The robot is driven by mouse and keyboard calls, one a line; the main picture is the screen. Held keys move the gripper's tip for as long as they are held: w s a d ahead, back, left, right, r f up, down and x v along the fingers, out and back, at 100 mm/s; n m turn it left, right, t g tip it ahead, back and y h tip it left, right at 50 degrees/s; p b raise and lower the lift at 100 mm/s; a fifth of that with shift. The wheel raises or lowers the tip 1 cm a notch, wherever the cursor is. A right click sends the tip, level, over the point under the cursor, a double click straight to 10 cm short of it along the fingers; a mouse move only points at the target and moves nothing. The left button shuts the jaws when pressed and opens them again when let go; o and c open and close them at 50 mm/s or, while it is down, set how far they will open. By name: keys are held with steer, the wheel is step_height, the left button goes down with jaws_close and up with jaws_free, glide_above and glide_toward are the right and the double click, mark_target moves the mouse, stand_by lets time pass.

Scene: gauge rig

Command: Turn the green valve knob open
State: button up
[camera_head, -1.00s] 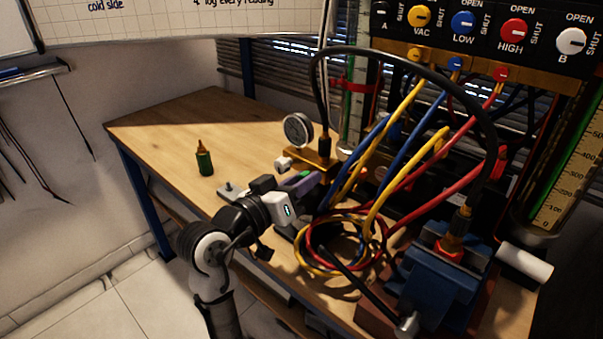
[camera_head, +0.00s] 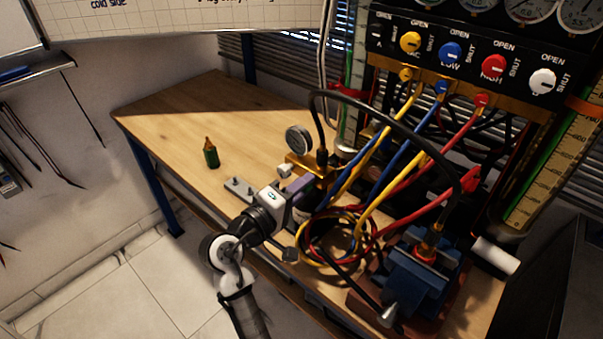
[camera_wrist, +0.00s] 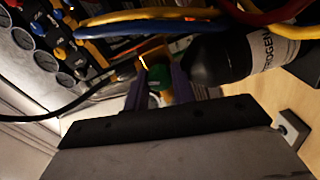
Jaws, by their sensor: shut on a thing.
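The green valve knob (camera_wrist: 158,76) shows in the wrist view between the two purple fingers of my gripper (camera_wrist: 157,92). The fingers are shut on it. In the head view my gripper (camera_head: 299,188) reaches in beside the brass block (camera_head: 318,172), and the knob is hidden there. The brass block carries a round gauge (camera_head: 298,140) and a black hose fitting. I cannot read the knob's turn angle.
A dark labelled bottle (camera_wrist: 225,58) is close beside my fingers. Coiled yellow, red and blue hoses (camera_head: 335,235) lie right of my gripper. A blue vise (camera_head: 415,270) stands at the front right.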

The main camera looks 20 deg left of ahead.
steer(key=n+p, duration=0.4)
steer(key=shift+p, duration=0.3)
stand_by(0.5)
steer(key=o, duration=1)
steer(key=b+v, duration=0.4)
steer(key=v, duration=1)
